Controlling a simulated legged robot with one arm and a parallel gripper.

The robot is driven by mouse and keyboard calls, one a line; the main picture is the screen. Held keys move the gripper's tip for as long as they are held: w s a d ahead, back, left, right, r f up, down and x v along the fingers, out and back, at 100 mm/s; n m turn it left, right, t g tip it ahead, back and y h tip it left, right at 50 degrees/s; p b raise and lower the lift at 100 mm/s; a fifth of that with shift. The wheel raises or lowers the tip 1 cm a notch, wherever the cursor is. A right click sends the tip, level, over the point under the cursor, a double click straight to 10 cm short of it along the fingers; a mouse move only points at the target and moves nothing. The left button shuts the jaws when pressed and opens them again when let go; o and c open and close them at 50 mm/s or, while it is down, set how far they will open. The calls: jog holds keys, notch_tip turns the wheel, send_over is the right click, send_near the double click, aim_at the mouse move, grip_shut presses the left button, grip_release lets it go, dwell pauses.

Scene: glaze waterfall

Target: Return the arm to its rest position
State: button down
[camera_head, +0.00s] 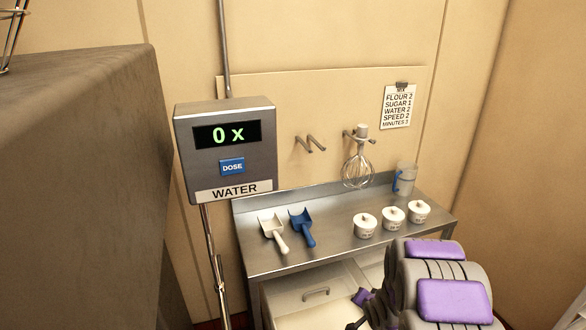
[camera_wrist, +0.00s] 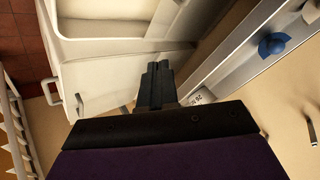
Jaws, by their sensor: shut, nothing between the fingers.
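My gripper (camera_wrist: 158,68) is shut and empty in the wrist view, its two dark fingers together. In the head view my grey and purple arm is at the lower right, in front of the steel table (camera_head: 330,215); the fingertips are not clear there. In the wrist view the fingers show against a pale bin (camera_wrist: 105,75) with a handle, beside the table's edge. I cannot tell whether they touch anything.
A white scoop (camera_head: 273,230), a blue scoop (camera_head: 301,226), three lidded white pots (camera_head: 393,216) and a clear jug (camera_head: 405,180) stand on the table. A whisk (camera_head: 358,168) hangs above. The water dispenser (camera_head: 226,150) reads 0 x. A large grey block (camera_head: 70,170) fills the left.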

jog(key=s+a+r+n+g+h, duration=0.1)
jog(key=s+r+n+g+h, duration=0.3)
jog(key=s+r, duration=1.2)
jog(key=s+a+r+n+g+y, duration=0.1)
jog(key=s+a+r+g, duration=0.1)
jog(key=s, duration=0.7)
jog(key=s+a+r+n+g+y, duration=0.1)
jog(key=s+a+r+g, duration=0.1)
jog(key=s, duration=0.7)
jog(key=s+a+r+n+g+y, duration=0.1)
jog(key=s+r, duration=0.4)
jog(key=s, duration=0.5)
jog(key=shift+a+n+g, duration=0.3)
jog(key=shift+a+g, duration=0.5)
jog(key=shift+a, duration=0.35)
